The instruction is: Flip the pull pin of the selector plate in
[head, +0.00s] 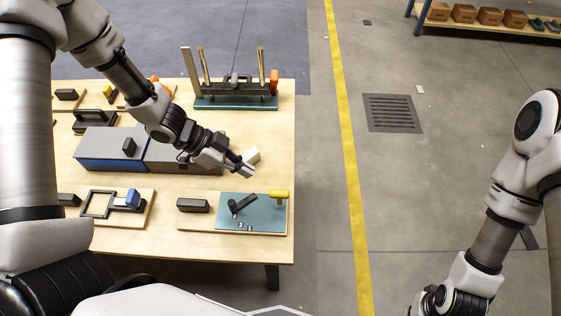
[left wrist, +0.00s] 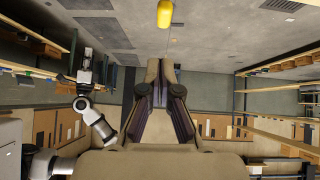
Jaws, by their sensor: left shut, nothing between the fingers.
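The selector plate (head: 265,212) is a teal panel on a wooden board at the table's front right. A black lever (head: 243,204) lies across it, and a yellow handle, which looks like the pull pin (head: 279,194), sits at its back right corner. My left gripper (head: 248,171) is shut and empty, above and behind the plate, apart from the pin. In the left wrist view its fingers (left wrist: 160,90) are together, with a yellow rounded piece (left wrist: 165,14) at the top edge. My right arm shows at the right; its fingers are not clear.
A grey and blue box (head: 105,148) lies under my left forearm. A small white block (head: 252,156) is beside the gripper. A black block (head: 193,205) stands left of the plate. A rack with upright posts (head: 236,103) stands at the back. The floor to the right is mostly clear.

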